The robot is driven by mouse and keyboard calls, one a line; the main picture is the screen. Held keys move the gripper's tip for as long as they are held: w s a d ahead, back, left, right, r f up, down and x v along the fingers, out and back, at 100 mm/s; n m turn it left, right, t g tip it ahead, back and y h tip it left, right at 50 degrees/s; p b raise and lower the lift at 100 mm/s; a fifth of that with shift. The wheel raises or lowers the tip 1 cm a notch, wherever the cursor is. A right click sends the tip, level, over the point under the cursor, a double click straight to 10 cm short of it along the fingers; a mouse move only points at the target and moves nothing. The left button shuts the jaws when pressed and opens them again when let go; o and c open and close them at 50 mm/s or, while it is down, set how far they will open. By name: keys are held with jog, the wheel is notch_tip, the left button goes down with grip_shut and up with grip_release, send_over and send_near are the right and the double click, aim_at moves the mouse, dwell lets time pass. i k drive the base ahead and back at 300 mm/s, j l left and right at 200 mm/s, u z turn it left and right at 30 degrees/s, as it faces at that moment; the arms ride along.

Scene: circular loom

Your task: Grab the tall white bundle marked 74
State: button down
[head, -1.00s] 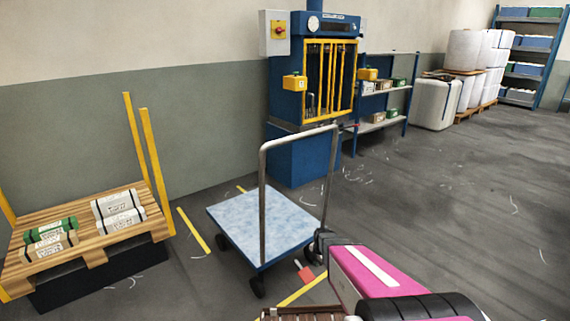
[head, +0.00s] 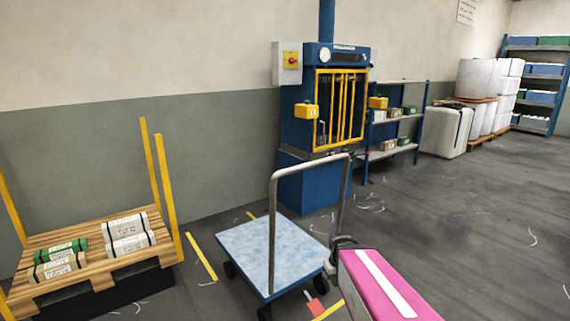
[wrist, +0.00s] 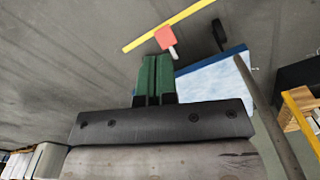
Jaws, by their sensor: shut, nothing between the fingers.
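Two white bundles with dark straps lie on the wooden pallet (head: 75,270) at the left of the head view. The rear one (head: 126,225) looks taller than the front one (head: 130,244). Their markings are too small to read, so I cannot tell which bears 74. My gripper shows in the wrist view as two green fingers (wrist: 154,62) pressed together, shut and empty. It is beside the cart's blue-edged deck (wrist: 212,72), far from the pallet. In the head view my pink arm link is at lower right, and the fingers cannot be made out.
The cart (head: 282,255) with its tall metal handle stands between my arm and the pallet. A green bundle (head: 60,251) and a tan bundle (head: 56,267) share the pallet. Yellow posts (head: 166,185) rise at its right side. A blue press (head: 310,150) stands behind; open floor lies right.

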aim_at(119, 229)
jog(key=u, duration=2.4)
jog(key=j+z, duration=0.1)
jog(key=z, duration=0.5)
jog(key=i+j+z, duration=0.15)
jog(key=j+z, duration=0.15)
jog(key=j, duration=0.2)
jog(key=i+j+z, duration=0.15)
jog(key=j+z, duration=0.15)
jog(key=j, duration=0.2)
jog(key=j+z, duration=0.35)
jog(key=j, duration=0.15)
jog(key=j+z, duration=0.15)
jog(key=j, duration=2.45)
